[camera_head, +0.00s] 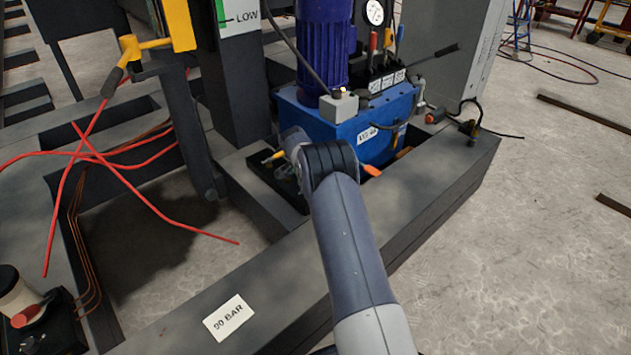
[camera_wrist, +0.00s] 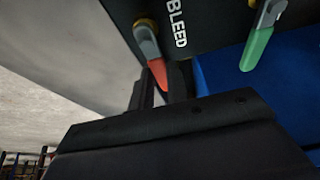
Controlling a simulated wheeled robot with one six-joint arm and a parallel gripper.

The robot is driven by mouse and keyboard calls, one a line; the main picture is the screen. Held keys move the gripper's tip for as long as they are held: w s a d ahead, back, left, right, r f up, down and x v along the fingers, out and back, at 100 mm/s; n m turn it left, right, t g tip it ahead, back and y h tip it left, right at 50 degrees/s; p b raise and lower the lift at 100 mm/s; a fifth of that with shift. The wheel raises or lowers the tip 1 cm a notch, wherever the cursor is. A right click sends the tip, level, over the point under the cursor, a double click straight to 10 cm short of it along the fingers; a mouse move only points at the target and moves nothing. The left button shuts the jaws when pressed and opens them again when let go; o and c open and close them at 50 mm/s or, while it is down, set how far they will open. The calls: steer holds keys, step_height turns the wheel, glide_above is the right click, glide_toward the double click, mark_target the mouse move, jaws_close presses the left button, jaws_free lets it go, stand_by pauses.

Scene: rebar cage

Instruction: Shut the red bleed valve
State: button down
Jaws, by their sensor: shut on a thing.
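The red bleed valve lever (camera_wrist: 157,75) hangs from a brass and grey stem beside the white word BLEED on a dark panel (camera_wrist: 210,22) in the wrist view. My gripper (camera_wrist: 161,90) is shut on the lever, with dark fingers around its lower end. The lever's tip is partly hidden between the fingers. A green lever (camera_wrist: 258,47) is on the same panel, to the right and apart from my gripper. In the head view my arm covers my gripper and the red lever.
A blue tank (camera_head: 345,139) with a purple motor (camera_head: 324,45) stands just beyond my arm. A dark tray (camera_head: 262,180) with a yellow handle lies left of it. Thick grey beams frame the area. Red hoses (camera_head: 130,190) cross at left. The floor at right is mostly clear.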

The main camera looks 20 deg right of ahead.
steer(key=c, duration=1.4)
jaws_free()
steer(key=shift+o, duration=0.2)
steer(key=p+v, duration=0.4)
steer(key=v, duration=0.6)
steer(key=shift+r, duration=0.4)
steer(key=shift+a+f, duration=0.1)
steer(key=b+x, duration=0.4)
steer(key=x, duration=0.7)
steer(key=shift+s, duration=0.1)
steer(key=shift+a, duration=0.1)
